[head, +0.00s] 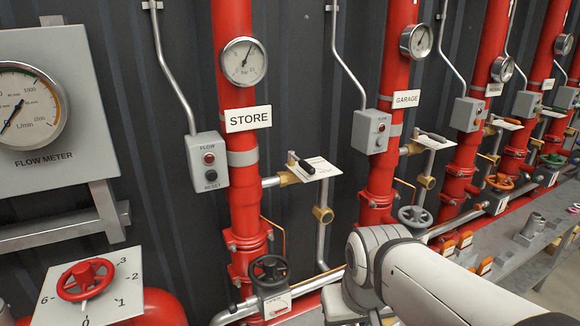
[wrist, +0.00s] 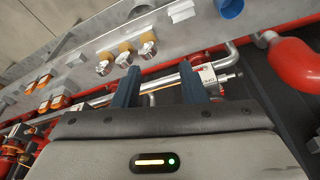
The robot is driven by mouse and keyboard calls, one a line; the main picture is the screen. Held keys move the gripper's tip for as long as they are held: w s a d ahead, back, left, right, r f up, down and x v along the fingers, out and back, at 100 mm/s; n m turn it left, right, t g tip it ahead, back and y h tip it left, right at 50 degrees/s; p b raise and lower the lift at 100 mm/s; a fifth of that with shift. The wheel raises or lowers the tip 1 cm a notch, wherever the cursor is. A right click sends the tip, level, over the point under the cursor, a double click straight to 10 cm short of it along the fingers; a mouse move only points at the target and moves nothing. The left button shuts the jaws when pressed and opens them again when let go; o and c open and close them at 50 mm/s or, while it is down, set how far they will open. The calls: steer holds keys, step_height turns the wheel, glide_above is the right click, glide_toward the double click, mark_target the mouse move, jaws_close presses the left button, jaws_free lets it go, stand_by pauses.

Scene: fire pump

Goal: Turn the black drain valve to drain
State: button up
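A black-handled lever valve (head: 301,162) sits by a white plate (head: 316,169) on the brass and steel branch of the STORE pipe in the head view. Its handle slants down to the right; the plate's lettering is too small to read. A second dark-handled lever (head: 434,136) is on the GARAGE branch. I cannot tell from labels which is the drain valve. My gripper is outside the head view, where only my arm shows at lower right. In the wrist view my gripper (wrist: 160,82) is open, with its dark fingers apart and no valve handle between them.
A black handwheel (head: 268,268) is low on the STORE pipe (head: 232,188), and a grey handwheel (head: 414,216) is near my arm. A red handwheel (head: 85,279) on a numbered plate is at lower left. A grey bench (head: 498,245) runs at right.

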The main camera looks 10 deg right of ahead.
steer(key=w+d+r+t, duration=0.1)
steer(key=w+t, duration=0.1)
steer(key=w, duration=0.4)
steer(key=w+d+r+t+h, duration=0.1)
steer(key=w+d+t, duration=0.1)
steer(key=w, duration=0.4)
steer(key=w+d+r+n+t, duration=0.1)
steer(key=w+t, duration=0.2)
steer(key=w, duration=0.3)
steer(key=shift+w+d+r+p, duration=0.2)
steer(key=shift+d+r+p, duration=0.1)
steer(key=shift+r, duration=0.1)
steer(key=n+t+y, duration=0.5)
steer(key=t+y, duration=0.2)
glide_toward(307, 168)
steer(key=w+f, duration=0.1)
steer(key=w, duration=0.3)
steer(key=shift+w+a+r+p, duration=0.1)
steer(key=shift+w+a+p, duration=0.2)
steer(key=shift+a+p, duration=0.15)
steer(key=p+x, duration=0.1)
steer(key=x, duration=0.6)
steer(key=shift+d+p, duration=0.1)
steer(key=shift+p, duration=0.2)
jaws_close()
